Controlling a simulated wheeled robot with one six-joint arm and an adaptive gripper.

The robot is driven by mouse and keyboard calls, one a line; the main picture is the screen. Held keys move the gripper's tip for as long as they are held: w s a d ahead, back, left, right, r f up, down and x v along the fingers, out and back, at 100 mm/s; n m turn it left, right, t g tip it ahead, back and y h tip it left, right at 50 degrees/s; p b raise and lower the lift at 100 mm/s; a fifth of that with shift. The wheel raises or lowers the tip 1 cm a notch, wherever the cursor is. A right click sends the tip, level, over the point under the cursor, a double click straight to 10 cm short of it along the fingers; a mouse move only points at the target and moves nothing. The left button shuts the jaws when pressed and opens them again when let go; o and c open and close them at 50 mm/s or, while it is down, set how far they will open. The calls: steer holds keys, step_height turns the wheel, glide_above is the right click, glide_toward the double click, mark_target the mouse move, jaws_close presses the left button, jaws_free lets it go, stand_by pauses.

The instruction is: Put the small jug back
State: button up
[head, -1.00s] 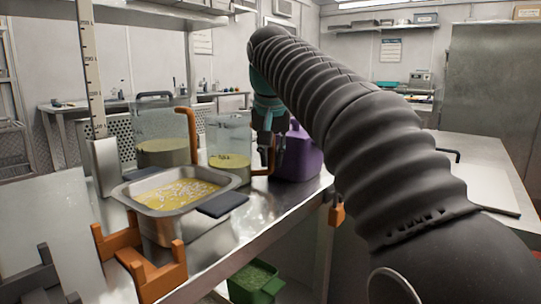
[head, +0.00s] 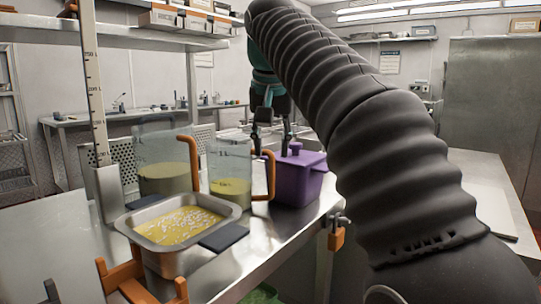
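The small jug (head: 229,178) is clear with an orange handle on its right and yellow liquid low inside. It stands upright on the steel bench in the head view. A larger clear jug (head: 163,152), also with an orange handle and yellowish liquid, stands to its left. My gripper (head: 271,145) is above and behind the small jug's handle, between that jug and a purple container. Its two fingers point down and are apart, with nothing seen between them. Whether a fingertip touches the handle or the purple container cannot be told.
The purple container (head: 299,180) with a knob on top stands close on the right. A steel tray (head: 146,231) of yellow liquid with white bits is in front of the jugs. A measuring scale (head: 93,85) rises at left. Bare bench (head: 275,226) lies front right.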

steer(key=shift+v, duration=1.2)
